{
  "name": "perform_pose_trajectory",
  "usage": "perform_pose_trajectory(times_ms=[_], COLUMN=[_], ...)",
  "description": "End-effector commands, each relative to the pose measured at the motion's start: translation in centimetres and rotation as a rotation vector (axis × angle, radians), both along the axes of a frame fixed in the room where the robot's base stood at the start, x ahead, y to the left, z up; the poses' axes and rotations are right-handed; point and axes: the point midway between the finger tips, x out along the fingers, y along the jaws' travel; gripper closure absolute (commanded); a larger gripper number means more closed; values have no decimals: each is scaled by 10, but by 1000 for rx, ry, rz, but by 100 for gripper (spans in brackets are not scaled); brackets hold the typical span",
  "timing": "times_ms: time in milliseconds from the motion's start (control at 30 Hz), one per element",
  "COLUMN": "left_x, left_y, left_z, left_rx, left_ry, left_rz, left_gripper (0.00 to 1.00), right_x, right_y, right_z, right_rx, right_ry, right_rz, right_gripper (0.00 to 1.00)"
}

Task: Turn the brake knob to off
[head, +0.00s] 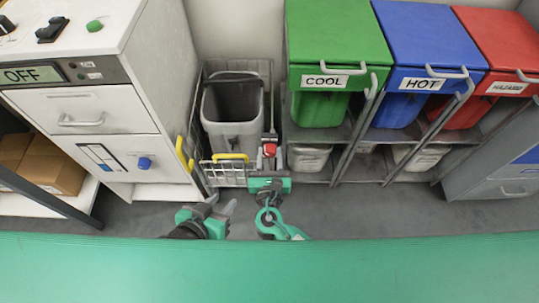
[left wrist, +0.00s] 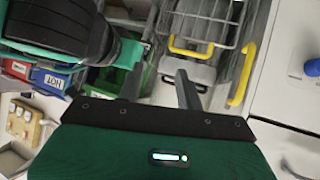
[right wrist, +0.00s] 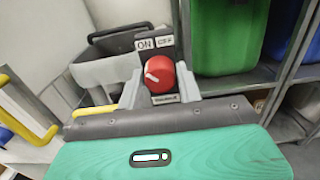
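The red brake knob (head: 269,149) is on an upright panel at the right side of the wire cart. In the right wrist view, the knob (right wrist: 160,74) has ON and OFF labels (right wrist: 154,43) above it. Its white mark points to the upper left, towards the ON side. My right gripper (right wrist: 159,92) is open, with one finger at each side of the knob's lower part; I cannot tell whether they touch it. In the head view it is just below the knob. My left gripper (head: 222,206) is open and empty, low in front of the cart.
The wire cart (head: 229,173) has yellow handles and holds a grey bin (head: 232,107). A white cabinet (head: 100,110) with an OFF display stands left. Green COOL (head: 338,45), blue HOT (head: 425,40) and red (head: 505,45) bins stand on a rack at right. A green surface (head: 270,270) spans the front.

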Motion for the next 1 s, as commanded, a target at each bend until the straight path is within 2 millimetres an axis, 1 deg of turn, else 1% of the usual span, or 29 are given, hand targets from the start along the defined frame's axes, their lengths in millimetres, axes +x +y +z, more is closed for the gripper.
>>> perform_pose_trajectory(times_ms=[33, 100, 133, 433, 567, 767, 967, 1000], left_x=[0, -1, -1, 1, 2, 4, 3, 12], left_y=[0, 0, 0, -1, -9, -22, -38, -35], left_z=[-1, -1, -1, -2, -3, -1, 4, 16], left_rx=[1, 1, 1, -7, -36, -95, -181, -192], left_ry=[2, 4, 5, -13, -52, -145, -273, -333], left_rz=[0, 0, 0, 2, -1, -8, -8, 3], left_gripper=[64, 64, 64, 64, 64, 64, 64, 64], right_x=[0, 0, 0, 0, 0, 0, -1, -1], right_y=[0, 0, 0, 0, 0, 0, 0, 0], right_z=[0, 0, 0, -1, -1, -2, -3, -3], right_rx=[0, 0, 0, 36, 96, 245, 434, 472], right_ry=[0, 0, 0, 0, -1, -1, 0, 0], right_rz=[0, 0, 0, 0, -1, 0, -1, -1], right_gripper=[75, 88, 90, 90, 90, 90, 90, 90])
